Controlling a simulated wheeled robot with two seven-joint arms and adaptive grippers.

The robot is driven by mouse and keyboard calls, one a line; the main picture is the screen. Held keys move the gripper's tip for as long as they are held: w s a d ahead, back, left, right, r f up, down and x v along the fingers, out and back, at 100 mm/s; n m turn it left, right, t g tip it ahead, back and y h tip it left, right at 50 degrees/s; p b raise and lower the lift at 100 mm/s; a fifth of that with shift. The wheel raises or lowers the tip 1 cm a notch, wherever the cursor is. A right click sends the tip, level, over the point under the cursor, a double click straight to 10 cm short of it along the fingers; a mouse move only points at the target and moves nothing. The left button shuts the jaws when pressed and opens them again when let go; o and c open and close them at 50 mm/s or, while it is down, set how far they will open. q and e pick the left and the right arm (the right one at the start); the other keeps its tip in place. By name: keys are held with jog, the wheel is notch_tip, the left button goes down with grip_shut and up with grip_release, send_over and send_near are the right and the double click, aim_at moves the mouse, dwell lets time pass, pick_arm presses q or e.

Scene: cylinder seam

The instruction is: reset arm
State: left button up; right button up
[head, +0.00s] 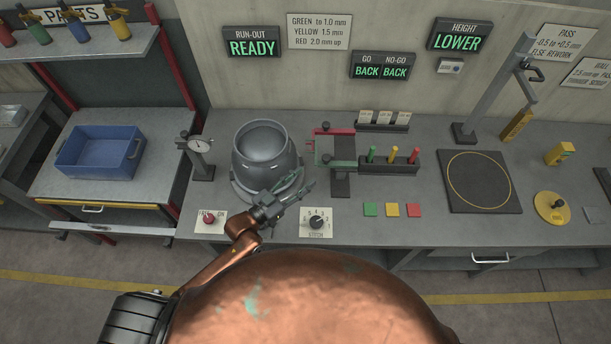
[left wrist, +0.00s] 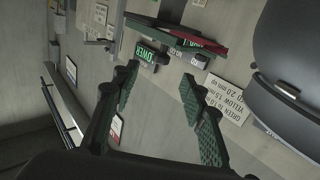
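My left gripper (head: 303,181) is in front of the grey metal cylinder (head: 264,150) on the bench, near its lower right side. In the left wrist view its two fingers (left wrist: 158,78) are spread apart with nothing between them. The dark round cylinder (left wrist: 290,60) fills the right edge of that view. My right gripper is in neither view.
A dial gauge (head: 200,145) stands left of the cylinder. A green and red gauge frame (head: 334,146) stands to its right, beside a rack of coloured pins (head: 392,165). A stitch knob (head: 317,221) and red button (head: 209,219) sit in front.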

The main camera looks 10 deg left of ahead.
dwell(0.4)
pick_arm(q)
jog(key=s+a+f+n+g+y, duration=0.2)
jog(key=s+a+f+g+y, duration=0.15)
jog(key=s+a, duration=0.3)
jog(key=s+a+f+n+g+y, duration=0.1)
jog(key=s+a+f+g+y, duration=0.1)
jog(key=s+a+f+y, duration=0.4)
jog(key=s+a+f+n+g+y, duration=0.15)
jog(key=s+a+n+g, duration=0.3)
jog(key=s+a, duration=0.95)
notch_tip(320, 180, down, 34)
jog(key=s+d+g+b, duration=0.2)
jog(key=b, duration=0.3)
jog(key=s+f+m+g+b, duration=0.1)
jog(key=s+f+b, duration=0.4)
jog(key=s+f, duration=1.5)
notch_tip(320, 180, down, 4)
jog(key=shift+s+r, duration=0.2)
jog(key=shift+s, duration=0.05)
